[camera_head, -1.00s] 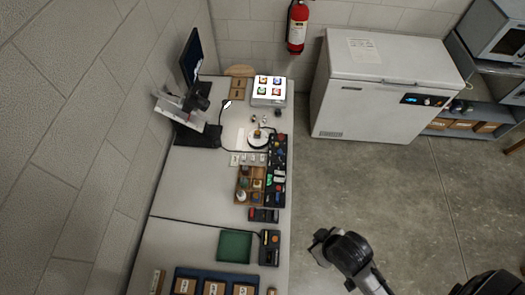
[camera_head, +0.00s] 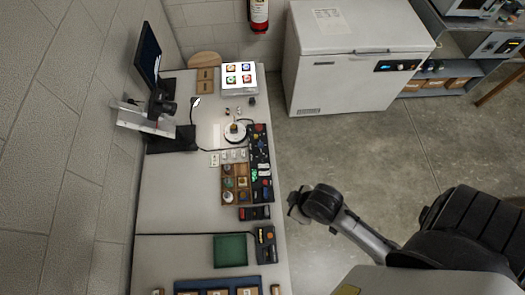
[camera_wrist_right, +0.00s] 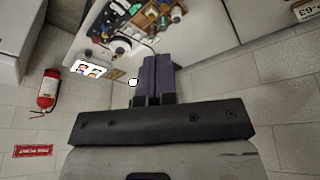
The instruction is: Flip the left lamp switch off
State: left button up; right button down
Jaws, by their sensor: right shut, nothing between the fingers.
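A row of small white switch-like plates (camera_head: 228,156) lies on the bench, left of the dark tray. They are too small to tell which is the left lamp switch or how it is set. A lamp with a small lit white head (camera_head: 196,102) and thin dark neck stands behind them; the lit head also shows in the right wrist view (camera_wrist_right: 132,82). My right gripper (camera_head: 293,205) is over the floor just right of the bench edge, apart from the switches. In the wrist view its purple-grey fingers (camera_wrist_right: 157,75) are together and empty. My left gripper is out of view.
A monitor (camera_head: 148,54) stands at the bench's back left, and a bright panel with coloured pictures (camera_head: 238,78) at its far end. A wooden compartment box (camera_head: 228,184) and a green tray (camera_head: 230,250) lie nearer. A white freezer (camera_head: 350,60) stands beyond open floor.

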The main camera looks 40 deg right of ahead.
jog(key=w+a+f+n+y+b, duration=0.1)
jog(key=w+f+n+b, duration=0.45)
jog(key=f, duration=0.25)
jog(key=n+g+b, duration=0.3)
jog(key=n+b, duration=1)
jog(key=n, duration=0.6)
send_over(262, 173)
jog(key=s+d, duration=0.1)
jog(key=d, duration=0.1)
notch_tip(262, 173, down, 15)
jog(key=shift+s+r, duration=0.1)
jog(key=f, duration=0.4)
jog(key=a+f, duration=0.1)
jog(key=f, duration=0.4)
jog(key=w+f+b, duration=0.1)
jog(key=f, duration=0.3)
jog(key=shift+a+f, duration=0.3)
jog(key=shift+f, duration=0.15)
